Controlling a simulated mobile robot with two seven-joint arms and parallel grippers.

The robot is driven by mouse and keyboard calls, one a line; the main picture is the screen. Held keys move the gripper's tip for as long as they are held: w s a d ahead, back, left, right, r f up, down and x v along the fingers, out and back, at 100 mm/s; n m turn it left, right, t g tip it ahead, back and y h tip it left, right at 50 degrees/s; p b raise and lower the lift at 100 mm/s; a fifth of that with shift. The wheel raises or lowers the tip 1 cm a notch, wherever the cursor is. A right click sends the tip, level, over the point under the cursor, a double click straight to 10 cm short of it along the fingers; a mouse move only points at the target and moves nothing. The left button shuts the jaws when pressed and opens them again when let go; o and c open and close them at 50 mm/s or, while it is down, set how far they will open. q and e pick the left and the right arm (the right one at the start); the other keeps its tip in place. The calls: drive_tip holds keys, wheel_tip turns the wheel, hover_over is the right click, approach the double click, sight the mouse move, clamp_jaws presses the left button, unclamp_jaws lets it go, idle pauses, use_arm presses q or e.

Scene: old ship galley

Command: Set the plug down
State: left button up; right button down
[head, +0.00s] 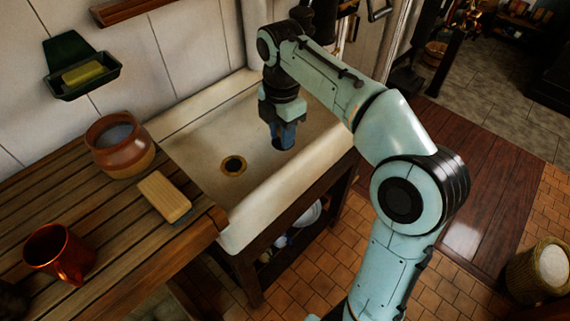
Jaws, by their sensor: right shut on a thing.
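My right gripper (284,137) points down inside the pale sink (206,190), to the right of the drain hole and close to the basin floor. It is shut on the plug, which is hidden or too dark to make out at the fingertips. I cannot tell whether the plug touches the basin floor. The drain hole (233,165) is dark with a brass ring and is uncovered. My left gripper is not in view.
A wooden counter left of the sink holds a brown crock (120,158), a wooden-backed brush (164,197) and a copper-red mug (60,254). A green soap dish (84,82) hangs on the wall. The basin floor around the drain is clear.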

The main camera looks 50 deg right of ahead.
wheel_tip(320, 180, down, 10)
drive_tip(key=shift+w+f+b, duration=0.1)
drive_tip(key=shift+b, duration=0.8)
drive_tip(key=shift+f, duration=0.15)
drive_tip(key=c, duration=0.8)
unclamp_jaws()
drive_tip(key=shift+c, duration=0.2)
wheel_tip(320, 180, up, 12)
drive_tip(key=p, duration=0.3)
drive_tip(key=shift+r, duration=0.2)
